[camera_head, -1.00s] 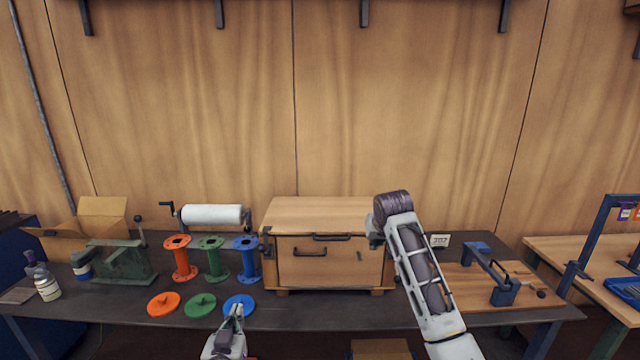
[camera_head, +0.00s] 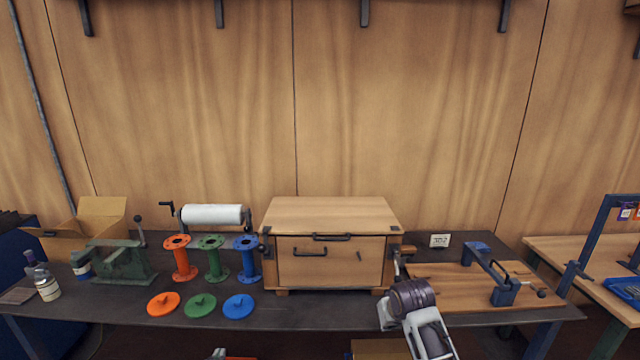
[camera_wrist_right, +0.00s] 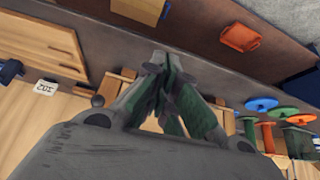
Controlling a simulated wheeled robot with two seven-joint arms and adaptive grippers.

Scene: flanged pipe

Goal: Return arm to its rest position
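My right arm comes in from the bottom of the head view and ends in a dark purple wrist joint (camera_head: 412,295), low in front of the chest's right corner. In that view its fingers cannot be made out clearly. In the right wrist view the right gripper (camera_wrist_right: 162,65) has its grey-green fingers converging until the tips meet. It looks shut with nothing between the tips, and bare tabletop shows beyond. I cannot make out my left gripper in the head view.
The wooden chest (camera_head: 332,262) stands mid-table. Left of it are the orange spool (camera_head: 181,260), green spool (camera_head: 213,260), blue spool (camera_head: 248,262) and matching discs. The wooden board (camera_head: 455,290) with a blue clamp lies right, near the 302 sign (camera_head: 439,241). Space above the table is clear.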

